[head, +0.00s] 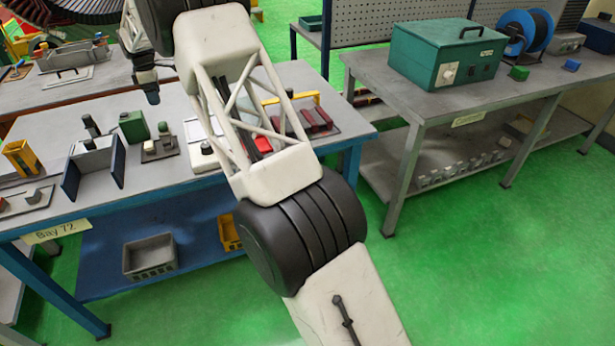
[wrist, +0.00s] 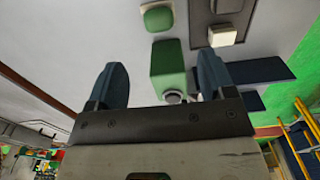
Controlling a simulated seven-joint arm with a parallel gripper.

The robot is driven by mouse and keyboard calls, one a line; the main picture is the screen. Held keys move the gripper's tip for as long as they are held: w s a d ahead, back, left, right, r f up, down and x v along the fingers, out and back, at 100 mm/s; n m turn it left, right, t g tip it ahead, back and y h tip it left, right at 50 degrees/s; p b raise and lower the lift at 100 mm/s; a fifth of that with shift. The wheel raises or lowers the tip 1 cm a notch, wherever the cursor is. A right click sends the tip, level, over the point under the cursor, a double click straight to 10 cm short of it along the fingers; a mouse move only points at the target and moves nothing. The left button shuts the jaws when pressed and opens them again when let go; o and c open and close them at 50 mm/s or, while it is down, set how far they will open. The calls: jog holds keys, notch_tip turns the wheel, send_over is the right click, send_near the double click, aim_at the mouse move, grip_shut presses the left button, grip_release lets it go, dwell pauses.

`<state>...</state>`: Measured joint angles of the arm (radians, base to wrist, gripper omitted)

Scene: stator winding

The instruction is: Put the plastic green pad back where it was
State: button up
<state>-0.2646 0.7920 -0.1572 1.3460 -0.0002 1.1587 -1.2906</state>
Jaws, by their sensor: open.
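A small rounded green pad (wrist: 157,17) with a pale lower edge lies near the top of the wrist view, beside a dark tray and apart from my fingers. In the head view my gripper (head: 150,92) hangs above the bench. Contact with the box cannot be told.
A dark tray (wrist: 203,20) holds a white block (wrist: 222,36). Blue upright plates (head: 70,180) flank a grey block at the bench front. A yellow part (head: 20,157) stands at left. Red parts (head: 316,120) lie at right. My arm hides the middle of the bench.

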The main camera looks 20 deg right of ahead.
jog(key=s+d+r+m, duration=0.3)
jog(key=s+d+r, duration=0.35)
jog(key=s, duration=0.45)
jog(key=s+d+r+m+t, duration=0.1)
jog(key=s+d+r+m, duration=0.2)
jog(key=s+d+r, duration=0.6)
jog(key=s+d+r+m, duration=0.3)
jog(key=s+r, duration=0.2)
jog(key=s, duration=0.8)
jog(key=s+d+f+m, duration=0.3)
jog(key=s, duration=1)
jog(key=s+d+f+m+t, duration=0.1)
jog(key=s+d+f+m, duration=0.2)
jog(key=s, duration=1.1)
jog(key=s+d+f+m, duration=0.3)
jog(key=s+d, duration=0.1)
jog(key=s, duration=1)
jog(key=shift+t, duration=0.3)
